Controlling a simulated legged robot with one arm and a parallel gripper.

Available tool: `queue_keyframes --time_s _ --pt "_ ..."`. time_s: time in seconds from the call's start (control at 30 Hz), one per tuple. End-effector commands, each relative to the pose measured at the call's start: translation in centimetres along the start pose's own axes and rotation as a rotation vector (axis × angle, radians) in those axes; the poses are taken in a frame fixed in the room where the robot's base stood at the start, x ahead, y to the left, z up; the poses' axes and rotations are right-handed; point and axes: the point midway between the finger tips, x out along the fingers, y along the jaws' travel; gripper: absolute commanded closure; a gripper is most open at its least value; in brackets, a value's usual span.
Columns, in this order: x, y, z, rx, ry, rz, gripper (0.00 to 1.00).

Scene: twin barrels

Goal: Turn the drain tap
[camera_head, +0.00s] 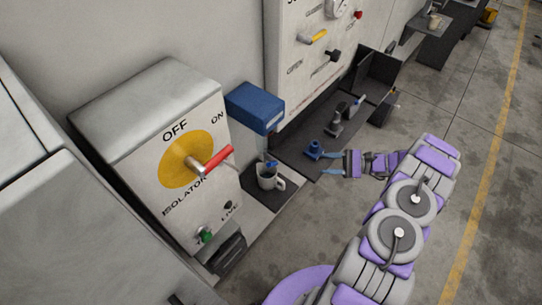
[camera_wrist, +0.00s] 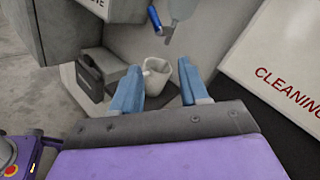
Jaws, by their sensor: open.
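I take this for the drain tap. In the head view, a blue tip (camera_head: 271,163) shows just over the mug, and the rest is mostly hidden under the blue box (camera_head: 256,107). My gripper (camera_head: 325,163) is open and empty, light blue fingers pointing left toward the mug. The fingers (camera_wrist: 160,65) are apart from the tap, which lies above and beyond them in the wrist view.
A pale mug (camera_head: 267,178) stands on a dark shelf below the tap; the wrist view also shows it (camera_wrist: 157,76). The isolator box (camera_head: 160,160) with a red handle stands left. Floor at right is clear.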

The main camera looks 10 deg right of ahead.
Motion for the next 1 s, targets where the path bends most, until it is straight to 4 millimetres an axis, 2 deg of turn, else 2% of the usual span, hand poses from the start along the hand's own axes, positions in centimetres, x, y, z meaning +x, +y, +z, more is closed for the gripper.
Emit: queue_keyframes --time_s 0.1,0.27,0.6,1.0 --pt "1.0 -0.7 0.7 -0.112 -0.064 0.084 0.56" --pt "1.4 -0.9 1.1 -0.175 -0.108 0.127 0.56" --pt "1.7 -0.8 0.4 -0.168 -0.097 0.135 0.56" --pt "3.0 -0.7 0.6 -0.168 -0.090 0.136 0.56"
